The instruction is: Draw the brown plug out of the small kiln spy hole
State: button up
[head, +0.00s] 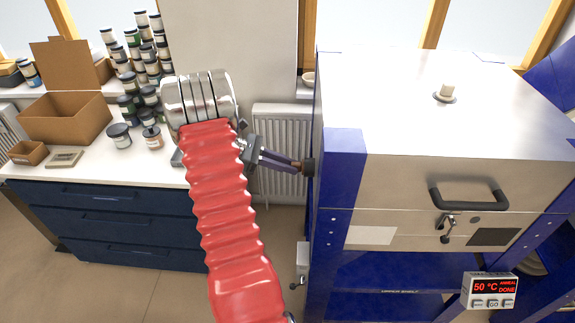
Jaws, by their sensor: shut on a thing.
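The kiln (450,130) is a large steel box with blue corners, at the right of the head view. My gripper (296,165) reaches to the right, up to the kiln's left side. Its fingers are shut on a small brown piece (297,165), the brown plug, of which only a little shows. A short dark collar (308,167) sits at the kiln's left edge, right at the fingertips. The spy hole itself is hidden from this side, so I cannot tell how deep the plug sits.
A pale plug (447,91) stands on the kiln top. A black handle (468,197) and a latch (446,225) are on the kiln front. A radiator (278,125) is behind my gripper. A white-topped bench (100,165) with boxes and jars is at left.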

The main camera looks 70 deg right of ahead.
grip_shut()
jog(key=shift+w+a, duration=0.2)
jog(key=shift+w, duration=0.6)
jog(key=shift+w+a, duration=0.15)
jog(key=shift+w, duration=0.6)
dwell(1.0)
jog(key=shift+w, duration=0.35)
jog(key=shift+w+a, duration=0.2)
jog(key=shift+w, duration=0.3)
notch_tip(320, 180, up, 7)
jog(key=shift+w+f, duration=0.2)
jog(key=shift+w, duration=0.25)
dwell(0.7)
